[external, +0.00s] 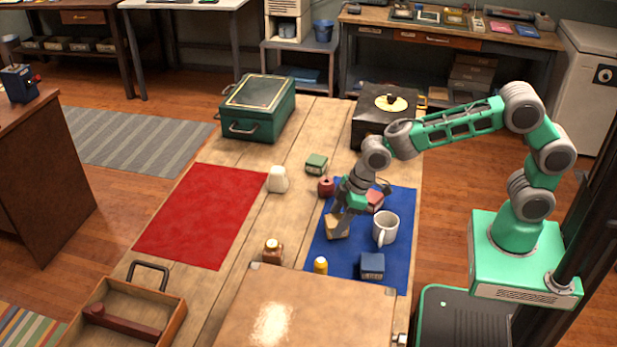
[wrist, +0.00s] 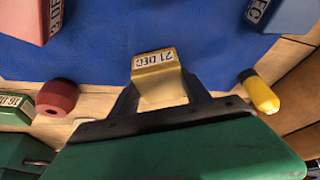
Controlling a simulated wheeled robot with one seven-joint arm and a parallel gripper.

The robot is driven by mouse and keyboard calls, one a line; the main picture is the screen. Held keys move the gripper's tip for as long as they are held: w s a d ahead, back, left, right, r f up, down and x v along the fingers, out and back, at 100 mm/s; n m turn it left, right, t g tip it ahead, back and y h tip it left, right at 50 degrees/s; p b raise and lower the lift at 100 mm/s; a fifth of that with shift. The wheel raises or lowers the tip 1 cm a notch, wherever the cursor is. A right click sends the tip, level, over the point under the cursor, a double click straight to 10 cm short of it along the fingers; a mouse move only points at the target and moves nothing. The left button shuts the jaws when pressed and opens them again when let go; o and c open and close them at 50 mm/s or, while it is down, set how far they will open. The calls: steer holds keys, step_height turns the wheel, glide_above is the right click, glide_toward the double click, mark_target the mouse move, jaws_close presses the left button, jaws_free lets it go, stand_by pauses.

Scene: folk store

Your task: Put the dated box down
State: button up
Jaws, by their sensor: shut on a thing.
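The dated box is a small yellow-tan box (external: 336,228) with a white label. In the wrist view this box (wrist: 158,88) shows "21 DEC" on its label. My gripper (external: 343,218) is shut on it, with one finger on each side; the gripper (wrist: 160,98) also shows in the wrist view. The box is at the left part of the blue mat (external: 345,262), near its edge. Whether its underside touches the surface I cannot tell. Other labelled boxes are a red one (external: 375,201), a blue one (external: 372,266) and a green one (external: 316,164).
A white mug (external: 386,229) stands right of the held box. A red round pot (external: 326,187) and a yellow-capped bottle (external: 320,266) are near the mat's left edge. A brown jar (external: 272,251) and white object (external: 278,180) stand farther left. The red mat (external: 202,215) is clear.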

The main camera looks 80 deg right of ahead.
steer(key=shift+f, duration=0.45)
steer(key=o, duration=1.4)
steer(key=shift+o, duration=0.2)
steer(key=shift+r, duration=0.1)
steer(key=shift+r, duration=0.3)
steer(key=v, duration=1.1)
steer(key=s+d+f+m+h, duration=0.1)
steer(key=s+d+f+m, duration=0.1)
steer(key=s, duration=0.8)
steer(key=s+d+f+m+g, duration=0.1)
steer(key=s+d+f, duration=0.3)
steer(key=s, duration=0.7)
steer(key=shift+s+d+m+g+h, duration=0.35)
steer(key=shift+d+m, duration=0.25)
steer(key=shift+d, duration=0.4)
